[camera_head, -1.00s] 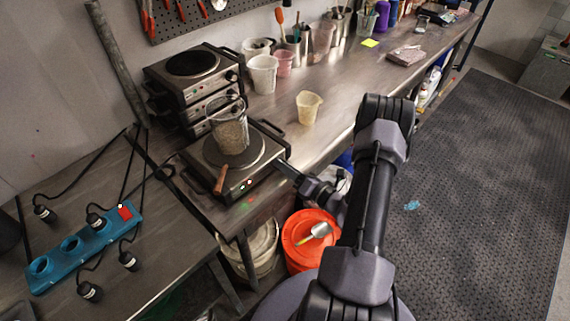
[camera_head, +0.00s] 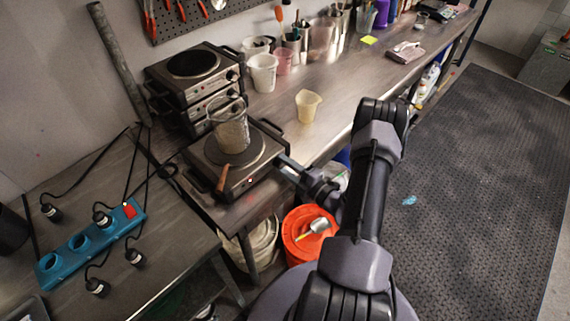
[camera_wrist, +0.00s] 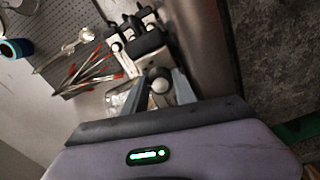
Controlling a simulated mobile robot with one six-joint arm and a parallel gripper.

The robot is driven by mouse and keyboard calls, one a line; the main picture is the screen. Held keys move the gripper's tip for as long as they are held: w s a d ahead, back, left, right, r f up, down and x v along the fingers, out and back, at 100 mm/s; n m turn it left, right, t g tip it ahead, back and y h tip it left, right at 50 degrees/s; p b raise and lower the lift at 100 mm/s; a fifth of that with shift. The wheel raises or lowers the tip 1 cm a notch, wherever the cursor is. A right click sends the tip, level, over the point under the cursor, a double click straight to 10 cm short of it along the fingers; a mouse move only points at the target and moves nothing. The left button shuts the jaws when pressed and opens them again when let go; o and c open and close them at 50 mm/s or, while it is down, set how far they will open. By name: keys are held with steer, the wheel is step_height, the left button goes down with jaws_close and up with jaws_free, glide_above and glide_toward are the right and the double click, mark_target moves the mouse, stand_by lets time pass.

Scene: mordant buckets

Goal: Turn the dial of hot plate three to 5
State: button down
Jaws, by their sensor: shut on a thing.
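A hot plate (camera_head: 205,158) with a dark round top stands alone at the near end of the long bench. A glass beaker (camera_head: 232,134) stands on it, and a wooden-handled tool (camera_head: 222,178) lies at its front edge. My gripper (camera_head: 284,162) is at the right end of the hot plate's front. In the wrist view my gripper (camera_wrist: 158,92) is shut on a round pale dial (camera_wrist: 160,84). The fingers and the view angle hide the dial's marks, so its setting cannot be read. No hot plate number is legible.
More hot plates (camera_head: 195,68) are stacked behind. A cream jug (camera_head: 307,104) and white tubs (camera_head: 263,72) stand on the bench. A blue power strip (camera_head: 92,243) with cables lies on the left table. An orange bucket (camera_head: 300,245) stands below my arm.

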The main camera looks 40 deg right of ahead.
steer(key=m+p, duration=0.1)
steer(key=m, duration=0.5)
steer(key=shift+a, duration=0.1)
steer(key=m, duration=0.6)
steer(key=shift+f+m, duration=0.15)
steer(key=shift+m, duration=0.25)
stand_by(0.3)
steer(key=c, duration=1)
jaws_free()
steer(key=s+d+p, duration=0.1)
steer(key=s+p, duration=0.1)
steer(key=s, duration=1.5)
steer(key=shift+s+d, duration=0.15)
steer(key=shift+s, duration=0.05)
